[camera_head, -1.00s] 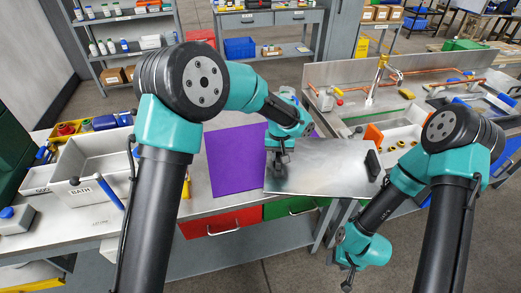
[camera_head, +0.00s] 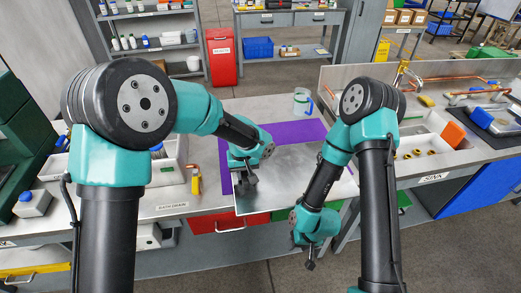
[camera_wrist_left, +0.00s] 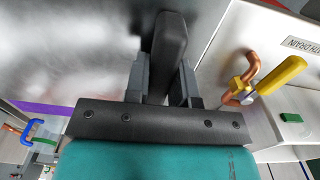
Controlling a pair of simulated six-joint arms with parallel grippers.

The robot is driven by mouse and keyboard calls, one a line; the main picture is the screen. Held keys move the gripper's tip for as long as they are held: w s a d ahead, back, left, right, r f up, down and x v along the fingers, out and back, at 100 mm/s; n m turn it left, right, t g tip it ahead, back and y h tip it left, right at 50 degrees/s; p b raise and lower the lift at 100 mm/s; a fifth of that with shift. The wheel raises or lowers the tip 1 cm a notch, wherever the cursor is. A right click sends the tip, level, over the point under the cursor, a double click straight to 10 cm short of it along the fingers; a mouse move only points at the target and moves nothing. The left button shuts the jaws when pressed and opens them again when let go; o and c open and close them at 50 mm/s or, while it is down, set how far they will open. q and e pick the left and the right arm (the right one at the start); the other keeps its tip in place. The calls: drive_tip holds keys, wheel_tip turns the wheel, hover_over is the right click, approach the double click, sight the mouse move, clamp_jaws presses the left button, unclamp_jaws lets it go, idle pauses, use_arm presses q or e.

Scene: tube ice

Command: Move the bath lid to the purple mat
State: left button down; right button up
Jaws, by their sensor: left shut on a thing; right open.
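The bath lid (camera_head: 285,172) is a flat, shiny metal plate with a black upright handle (camera_wrist_left: 172,45). My left gripper (camera_head: 245,184) is shut on a handle near the lid's left end; the left wrist view shows the handle between the two fingers. The purple mat (camera_head: 300,132) lies on the bench, and the lid covers much of it, leaving purple along the back and left. I cannot tell whether the lid touches the mat. My right gripper (camera_head: 309,264) is open and empty, low in front of the bench.
A clear jug with a blue handle (camera_head: 302,103) stands behind the mat. A yellow-handled valve (camera_head: 196,182) is left of the lid, also in the left wrist view (camera_wrist_left: 280,77). A sink with an orange block (camera_head: 453,134) is at right. Red drawers (camera_head: 215,222) are below.

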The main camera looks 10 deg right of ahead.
use_arm(q)
drive_tip(key=shift+a, duration=0.25)
drive_tip(key=shift+w, duration=0.2)
drive_tip(key=w, duration=0.5)
drive_tip(key=w+d+f, duration=0.1)
drive_tip(key=w, duration=0.4)
drive_tip(key=w+d, duration=0.1)
drive_tip(key=w, duration=0.4)
drive_tip(key=shift+f, duration=0.15)
drive_tip(key=shift+w, duration=0.2)
drive_tip(key=shift+w+f, duration=0.15)
drive_tip(key=shift+f, duration=1.65)
